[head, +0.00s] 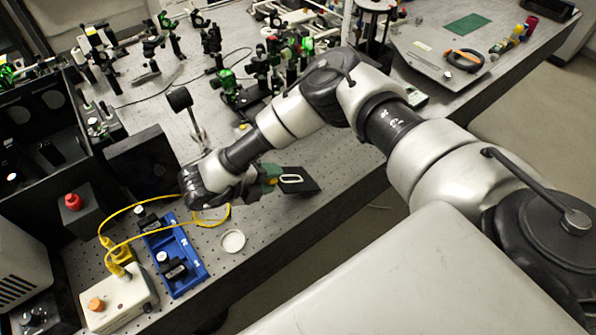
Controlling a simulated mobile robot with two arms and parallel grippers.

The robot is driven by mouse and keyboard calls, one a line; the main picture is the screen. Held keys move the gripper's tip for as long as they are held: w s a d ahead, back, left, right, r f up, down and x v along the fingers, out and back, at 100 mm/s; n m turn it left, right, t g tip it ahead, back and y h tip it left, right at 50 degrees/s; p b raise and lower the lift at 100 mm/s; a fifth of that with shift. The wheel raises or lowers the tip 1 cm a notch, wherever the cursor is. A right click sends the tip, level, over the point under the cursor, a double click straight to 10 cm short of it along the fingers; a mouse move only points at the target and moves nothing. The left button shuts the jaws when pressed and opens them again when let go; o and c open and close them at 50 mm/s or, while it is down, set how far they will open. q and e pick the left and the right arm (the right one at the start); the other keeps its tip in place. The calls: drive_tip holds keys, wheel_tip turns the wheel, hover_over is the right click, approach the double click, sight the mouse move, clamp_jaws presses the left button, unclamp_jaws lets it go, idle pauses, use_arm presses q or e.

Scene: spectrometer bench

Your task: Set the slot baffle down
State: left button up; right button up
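The slot baffle (303,182) is a dark flat plate with a pale elongated slot, right of centre in the head view, close to the bench's front edge. My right gripper (268,175) reaches in from the right and looks shut on the plate's left end, with green at the fingers. The plate lies tilted in the picture and looks held above the bench (262,222); the size of any gap beneath it is hard to tell. The wrist hides part of the grip. My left gripper is not in view.
A blue tray (187,275) with black parts, a small white round dish (232,241) and a yellow cable (152,205) lie left of the gripper. A white box (118,298) stands front left. Several optics mounts (235,92) fill the back. Bare bench lies around the dish.

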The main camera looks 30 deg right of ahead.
drive_tip(key=shift+p+v, duration=0.4)
drive_tip(key=shift+v, duration=0.7)
drive_tip(key=shift+a+r, duration=0.1)
drive_tip(key=shift+a, duration=0.1)
wheel_tip(320, 180, up, 8)
drive_tip(key=a+p, duration=0.2)
drive_tip(key=p, duration=0.4)
drive_tip(key=shift+a+f, duration=0.25)
drive_tip(key=shift+a, duration=0.05)
drive_tip(key=shift+f, duration=0.1)
